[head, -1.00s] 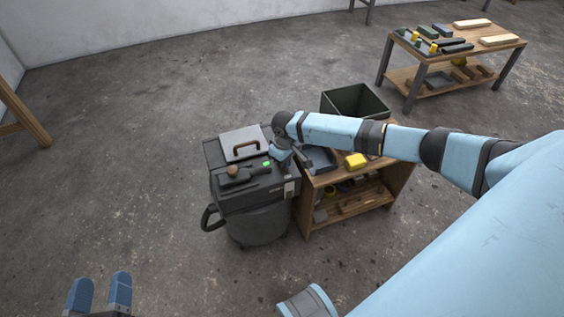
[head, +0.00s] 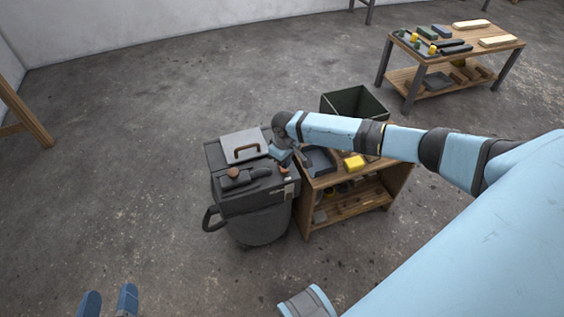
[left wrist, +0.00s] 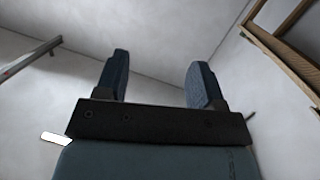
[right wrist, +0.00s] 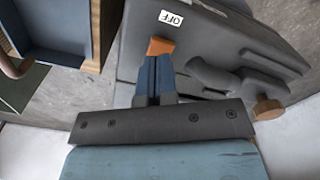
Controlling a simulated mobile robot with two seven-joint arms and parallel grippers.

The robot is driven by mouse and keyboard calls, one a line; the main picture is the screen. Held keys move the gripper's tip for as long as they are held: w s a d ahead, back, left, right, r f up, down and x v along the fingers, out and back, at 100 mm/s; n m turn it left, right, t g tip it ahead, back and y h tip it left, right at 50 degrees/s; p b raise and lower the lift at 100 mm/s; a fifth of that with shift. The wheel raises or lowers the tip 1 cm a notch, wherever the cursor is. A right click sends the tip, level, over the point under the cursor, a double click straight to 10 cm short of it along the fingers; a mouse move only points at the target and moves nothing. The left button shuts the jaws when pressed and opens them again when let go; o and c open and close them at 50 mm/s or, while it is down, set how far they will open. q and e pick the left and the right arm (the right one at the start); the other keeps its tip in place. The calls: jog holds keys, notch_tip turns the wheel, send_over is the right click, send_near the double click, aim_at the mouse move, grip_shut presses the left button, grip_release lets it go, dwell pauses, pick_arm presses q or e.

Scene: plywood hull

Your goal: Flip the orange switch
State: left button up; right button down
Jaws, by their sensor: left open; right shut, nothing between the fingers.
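The orange switch (right wrist: 160,46) shows in the right wrist view at the tips of my right gripper (right wrist: 158,62), beside a white "OFF" label (right wrist: 170,19). The fingers are shut with nothing between them and partly hide the switch; I cannot tell if they touch it. In the head view the switch (head: 285,169) is a small orange spot on the right side of the dark grey machine (head: 255,201), just below my right gripper (head: 282,157). My left gripper (head: 108,301) is open and empty at the bottom left, far from the machine; its two fingers also show in the left wrist view (left wrist: 156,75).
A brown knob (head: 233,172) and a grey lid with a handle (head: 243,146) are on the machine's top. A wooden shelf cart (head: 352,205) stands close on its right, with a yellow block (head: 355,162). A dark green bin (head: 355,102) is behind. Floor on the left is clear.

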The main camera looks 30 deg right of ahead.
jog(key=shift+r+p, duration=0.3)
jog(key=shift+r, duration=0.1)
jog(key=shift+r+p, duration=0.3)
jog(key=shift+p, duration=0.1)
jog(key=shift+r+p, duration=0.3)
jog(key=shift+p, duration=0.05)
jog(key=shift+r+p, duration=0.25)
jog(key=shift+p, duration=0.1)
jog(key=shift+r+p, duration=0.3)
jog(key=shift+p, duration=0.05)
jog(key=shift+r+p, duration=0.85)
jog(key=shift+p, duration=0.15)
jog(key=shift+r+p, duration=0.25)
jog(key=shift+p, duration=0.1)
pick_arm(q)
jog(key=s+a+f+g+y, duration=0.2)
jog(key=a+f+g, duration=0.1)
jog(key=f, duration=0.2)
jog(key=shift+s+a+f, duration=0.15)
jog(key=shift+a+f, duration=0.1)
jog(key=shift+f, duration=0.1)
